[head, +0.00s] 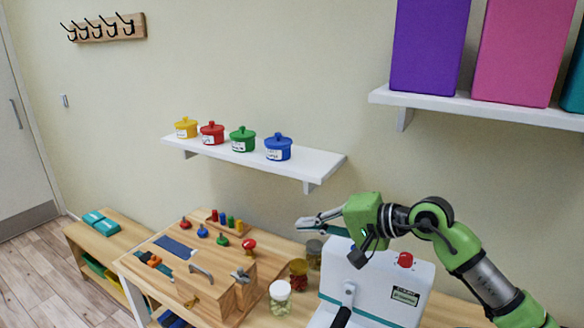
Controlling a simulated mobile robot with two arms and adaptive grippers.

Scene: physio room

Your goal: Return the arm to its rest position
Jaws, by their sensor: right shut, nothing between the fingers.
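My right arm comes in from the right, and its gripper (318,222) points left, over the back of the wooden table (134,262). The gripper is shut with nothing in its fingers. It hovers in front of the wall, just below the right end of the small white shelf (326,165). A white machine (378,277) with a red button stands below the arm's wrist. My left gripper is not in view.
Yellow, red, green and blue pots (242,139) stand on the small shelf. Big coloured boxes (428,45) stand on a higher shelf (470,109) at right. The table holds jars (280,298), a wooden box (213,290) and coloured knobs. Free floor shows at lower left.

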